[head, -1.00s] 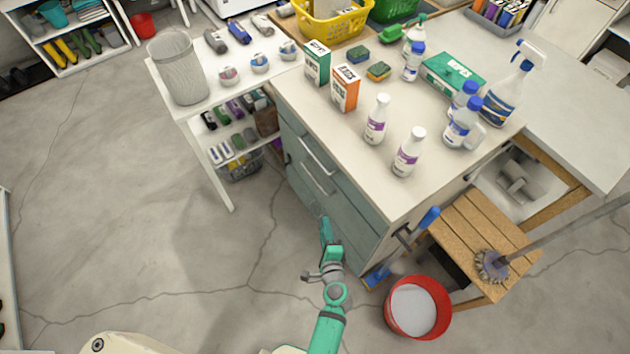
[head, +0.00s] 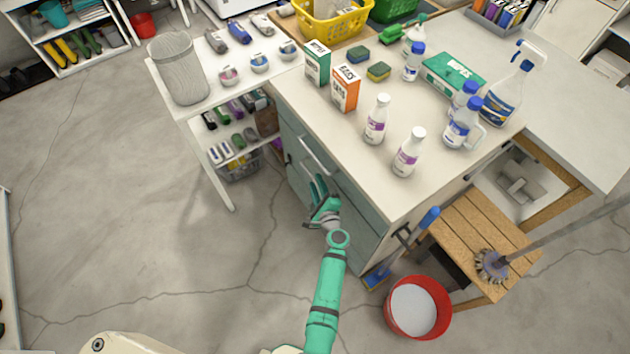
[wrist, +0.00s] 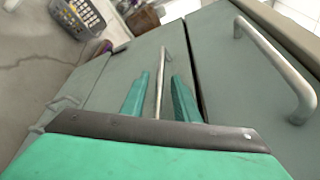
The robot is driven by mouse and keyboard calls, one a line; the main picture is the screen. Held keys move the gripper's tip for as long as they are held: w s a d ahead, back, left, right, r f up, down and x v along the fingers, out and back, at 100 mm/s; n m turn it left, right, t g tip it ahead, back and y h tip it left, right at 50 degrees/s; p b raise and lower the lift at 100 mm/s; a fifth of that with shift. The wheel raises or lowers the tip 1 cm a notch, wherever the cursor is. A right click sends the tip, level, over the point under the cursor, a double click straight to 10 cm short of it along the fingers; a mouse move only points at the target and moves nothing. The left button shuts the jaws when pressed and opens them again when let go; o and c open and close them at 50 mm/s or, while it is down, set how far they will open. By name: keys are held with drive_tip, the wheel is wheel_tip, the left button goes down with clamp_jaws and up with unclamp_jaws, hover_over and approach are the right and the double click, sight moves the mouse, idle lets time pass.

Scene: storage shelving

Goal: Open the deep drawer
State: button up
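The grey-green cabinet (head: 355,215) has stacked drawers with metal bar handles. In the wrist view, one bar handle (wrist: 161,75) lies between the two teal fingers of my gripper (wrist: 160,85), with a visible gap on each side. The gripper is open. Another drawer handle (wrist: 285,75) is to the right, on the uppermost drawer front, and it also shows in the head view (head: 318,157). In the head view my gripper (head: 319,185) is at the drawer fronts, just below that upper handle, and hides the handle there. The drawers look shut. I cannot tell which drawer is the deep one.
A red bucket (head: 417,307) and a wooden stool (head: 480,235) stand right of my arm. Bottles and boxes stand on the countertop (head: 350,135) above. A white shelf unit (head: 212,165) is at the left. The floor (head: 180,240) left of my arm is clear.

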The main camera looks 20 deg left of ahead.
drive_tip(key=shift+x, duration=1.1)
clamp_jaws()
